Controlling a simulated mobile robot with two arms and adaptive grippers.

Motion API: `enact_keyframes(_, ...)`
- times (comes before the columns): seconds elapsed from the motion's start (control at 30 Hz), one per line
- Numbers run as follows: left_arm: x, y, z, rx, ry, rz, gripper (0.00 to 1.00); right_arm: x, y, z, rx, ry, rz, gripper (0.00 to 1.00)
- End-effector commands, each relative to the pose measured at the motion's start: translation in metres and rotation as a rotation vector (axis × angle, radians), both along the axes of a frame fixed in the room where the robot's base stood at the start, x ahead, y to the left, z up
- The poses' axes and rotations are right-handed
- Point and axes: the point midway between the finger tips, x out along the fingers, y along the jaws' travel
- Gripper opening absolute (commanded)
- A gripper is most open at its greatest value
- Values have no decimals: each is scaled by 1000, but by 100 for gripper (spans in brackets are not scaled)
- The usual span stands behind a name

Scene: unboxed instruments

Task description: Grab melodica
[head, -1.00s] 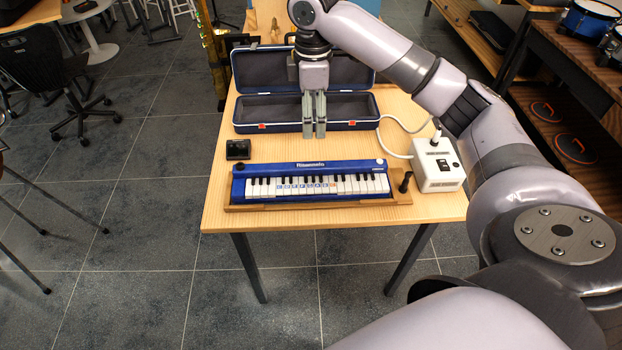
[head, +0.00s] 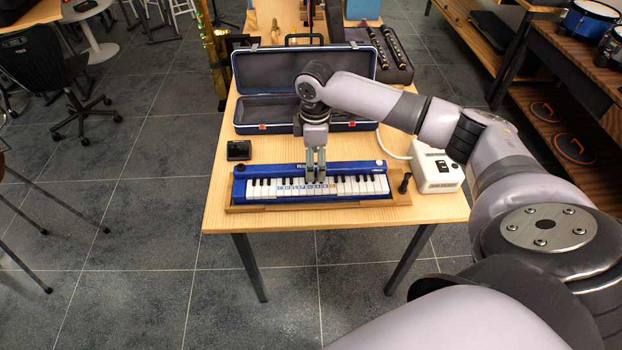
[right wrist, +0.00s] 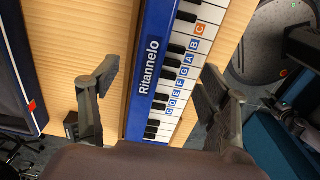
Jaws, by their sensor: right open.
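The blue melodica (head: 350,167) with black and white keys lies flat on a wooden stand near the front of the table. My right gripper (head: 316,178) is over the middle of it, fingers pointing down. In the right wrist view, the melodica (right wrist: 156,75) runs between the two spread fingers of my open right gripper (right wrist: 155,95), with a gap on each side. I cannot tell how far the fingertips are above the stand. The gripper covers part of the name and some keys in the head view. My left gripper is not in view.
An open blue case (head: 260,113) stands behind the melodica. A white power box (head: 436,170) with a cable is on the right, and a small black device (head: 239,150) is on the left. A dark case with clarinet-like parts (head: 392,50) lies behind.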

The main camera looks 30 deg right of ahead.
Motion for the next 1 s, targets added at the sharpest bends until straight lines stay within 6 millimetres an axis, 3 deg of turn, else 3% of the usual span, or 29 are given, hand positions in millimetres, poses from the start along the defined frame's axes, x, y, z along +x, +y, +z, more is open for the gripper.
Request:
enact_keyframes(0.1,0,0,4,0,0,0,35,-1,-1,-19,0,4,-1,70)
enact_keyframes(0.27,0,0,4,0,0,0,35,-1,-1,-31,-1,-1,0,70)
enact_keyframes(1.0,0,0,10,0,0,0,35,-1,-1,-34,1,1,1,70)
